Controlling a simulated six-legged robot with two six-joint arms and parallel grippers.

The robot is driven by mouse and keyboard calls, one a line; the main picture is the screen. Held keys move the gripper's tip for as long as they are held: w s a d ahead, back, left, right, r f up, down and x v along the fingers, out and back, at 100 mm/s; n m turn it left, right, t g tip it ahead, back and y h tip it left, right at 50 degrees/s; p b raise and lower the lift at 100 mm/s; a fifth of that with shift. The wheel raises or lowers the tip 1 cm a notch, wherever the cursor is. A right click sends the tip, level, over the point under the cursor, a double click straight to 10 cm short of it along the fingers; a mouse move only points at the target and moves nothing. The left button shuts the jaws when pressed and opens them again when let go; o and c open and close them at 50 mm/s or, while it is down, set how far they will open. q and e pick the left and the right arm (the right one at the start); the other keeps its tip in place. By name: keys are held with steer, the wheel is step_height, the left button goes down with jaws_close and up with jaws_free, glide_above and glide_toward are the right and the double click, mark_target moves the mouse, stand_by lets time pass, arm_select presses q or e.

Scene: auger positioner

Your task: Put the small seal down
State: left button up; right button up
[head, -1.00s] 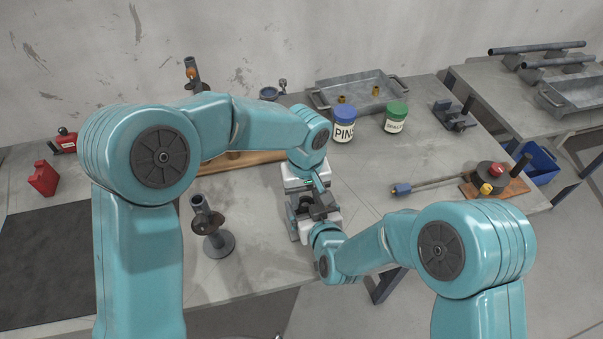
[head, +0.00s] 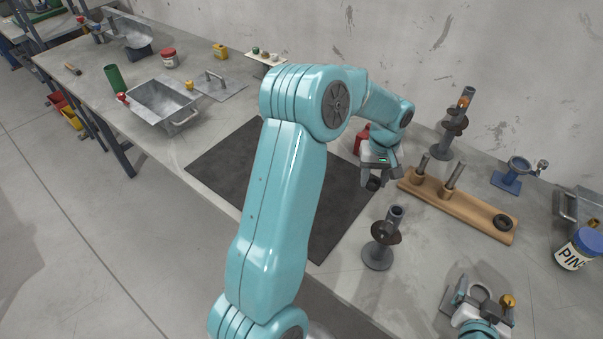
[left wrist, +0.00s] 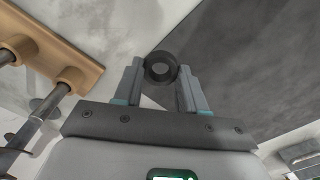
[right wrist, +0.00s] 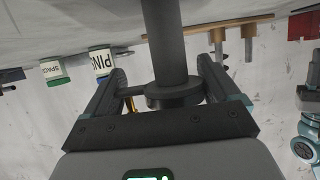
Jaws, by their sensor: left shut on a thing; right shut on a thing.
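The small seal is a dark ring (left wrist: 161,82) gripped between the fingertips of my left gripper (left wrist: 161,74) in the left wrist view. In the head view the left gripper (head: 378,172) holds the seal (head: 374,184) near the right edge of the black mat (head: 225,165), by the left end of the wooden board (head: 470,217). Its height above the bench is hard to tell. My right gripper (head: 482,292) is at the lower right, shut on a dark shaft with a round flange (right wrist: 172,95), seen in the right wrist view.
A flanged metal stand (head: 377,252) rises in front of the left gripper; a taller stand (head: 447,140) is behind the board. A red can (head: 361,139) is close behind the gripper. The mat is bare.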

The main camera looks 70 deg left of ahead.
arm_select(q)
steer(key=s+a+r+n, duration=0.2)
steer(key=s+a+n, duration=0.2)
steer(key=s+a, duration=1.3)
steer(key=f, duration=0.4)
steer(key=s+d+f, duration=0.1)
steer(key=shift+f, duration=0.4)
step_height(320, 180, down, 4)
steer(key=shift+d+r, duration=0.1)
steer(key=o, duration=1.2)
steer(key=shift+f, duration=0.3)
